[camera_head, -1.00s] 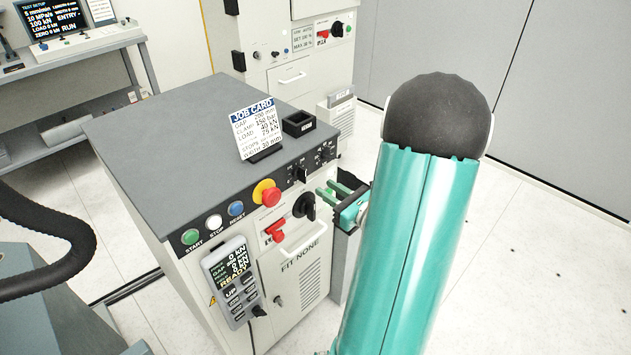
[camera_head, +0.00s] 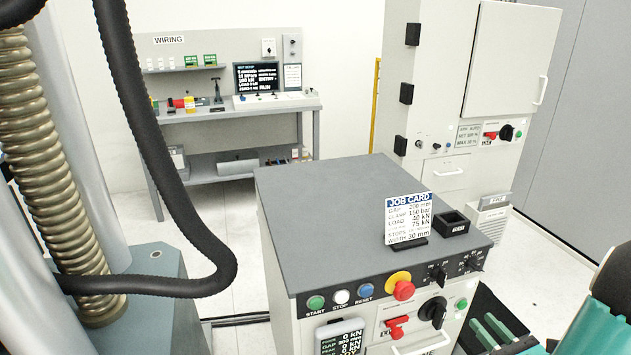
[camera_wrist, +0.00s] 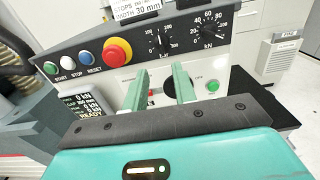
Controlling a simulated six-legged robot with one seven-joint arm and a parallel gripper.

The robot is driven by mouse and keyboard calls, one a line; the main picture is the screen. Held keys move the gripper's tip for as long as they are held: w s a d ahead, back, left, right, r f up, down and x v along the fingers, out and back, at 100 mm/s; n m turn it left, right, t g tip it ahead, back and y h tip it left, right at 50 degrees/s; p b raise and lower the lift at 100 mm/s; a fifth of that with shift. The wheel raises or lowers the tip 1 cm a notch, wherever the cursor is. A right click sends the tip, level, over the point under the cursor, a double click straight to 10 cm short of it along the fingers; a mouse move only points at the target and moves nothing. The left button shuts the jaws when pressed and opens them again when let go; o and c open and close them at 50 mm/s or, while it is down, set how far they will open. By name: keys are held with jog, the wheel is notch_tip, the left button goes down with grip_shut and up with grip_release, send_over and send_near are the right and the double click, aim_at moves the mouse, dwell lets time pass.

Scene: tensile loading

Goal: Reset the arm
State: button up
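My gripper (camera_head: 483,322) is at the lower right of the head view, beside the front right corner of the grey-topped control console (camera_head: 330,205). In the wrist view my gripper (camera_wrist: 159,80) shows two green fingers apart with a clear gap and nothing held between them. The fingers are in front of the console's front panel, below the dials and the red emergency stop button (camera_wrist: 117,52). They partly cover a black rotary knob (camera_wrist: 180,87). From this angle I cannot tell whether they touch the panel. Part of my teal arm shows at the lower right edge.
A job card (camera_head: 408,217) and a small black tray (camera_head: 453,224) stand on the console. A pendant display (camera_head: 340,340) hangs at its front. A wiring bench (camera_head: 235,110) is behind at left, a tall cabinet (camera_head: 450,100) at right. A thick black hose (camera_head: 165,170) crosses the left.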

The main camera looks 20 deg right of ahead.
jog(key=w+a+r+n+g+y, duration=0.15)
jog(key=a+n+g+y, duration=0.4)
jog(key=a+n, duration=0.55)
jog(key=w+a+r+n+g+y, duration=0.1)
jog(key=a+r+n+g+y, duration=0.4)
jog(key=a, duration=0.9)
jog(key=s+a+r+n+g+h, duration=0.1)
jog(key=s+a+r+n+h, duration=0.1)
jog(key=n+h, duration=0.3)
jog(key=s+a+r+n+g+h, duration=0.1)
jog(key=s+a+r+n+h, duration=0.2)
jog(key=n, duration=1.1)
jog(key=a+r+h, duration=0.1)
jog(key=h, duration=0.2)
jog(key=shift+a+r+n, duration=0.2)
jog(key=shift+n, duration=0.1)
